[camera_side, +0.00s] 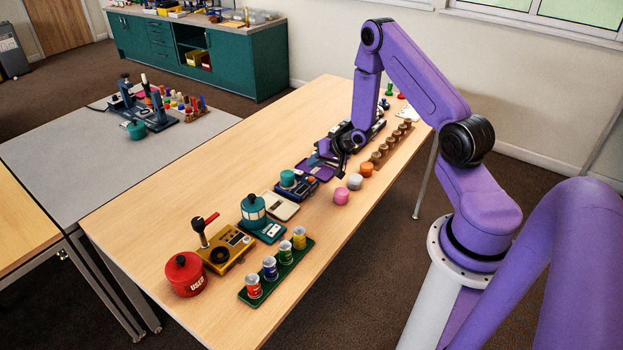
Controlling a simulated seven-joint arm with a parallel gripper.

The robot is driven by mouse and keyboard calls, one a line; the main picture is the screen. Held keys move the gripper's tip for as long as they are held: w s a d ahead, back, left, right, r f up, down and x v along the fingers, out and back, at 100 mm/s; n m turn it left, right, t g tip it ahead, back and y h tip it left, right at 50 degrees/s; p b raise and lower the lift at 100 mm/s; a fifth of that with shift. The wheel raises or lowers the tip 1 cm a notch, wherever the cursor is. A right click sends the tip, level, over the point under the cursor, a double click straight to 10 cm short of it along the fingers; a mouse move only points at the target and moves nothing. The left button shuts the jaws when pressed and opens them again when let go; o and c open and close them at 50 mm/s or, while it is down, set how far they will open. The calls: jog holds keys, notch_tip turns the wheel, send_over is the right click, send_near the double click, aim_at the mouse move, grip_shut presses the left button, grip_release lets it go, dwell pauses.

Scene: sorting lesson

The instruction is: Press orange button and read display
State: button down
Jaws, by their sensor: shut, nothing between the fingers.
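A blue device (299,192) with a teal round piece (287,178) on it sits mid-table. A small orange spot, which looks like the orange button (312,180), is on its right side. No readable display shows at this size. My gripper (340,174) is shut and empty, pointing down just right of and behind the blue device. Its tips look apart from the orange spot, but their height above the table is hard to tell. A purple device (316,167) lies partly behind my gripper.
A white scale (280,206), a teal device (262,230), a yellow lever box (225,250), a red pot (185,274) and a green tray (277,275) of small cans stand nearer. The table's right front edge is clear.

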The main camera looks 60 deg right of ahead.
aim_at(314, 179)
jog(key=shift+f, duration=1.3)
dwell(1.1)
jog(key=shift+f, duration=0.45)
jog(key=shift+f, duration=0.45)
dwell(0.7)
jog(key=shift+r, duration=0.9)
jog(key=shift+r, duration=2.5)
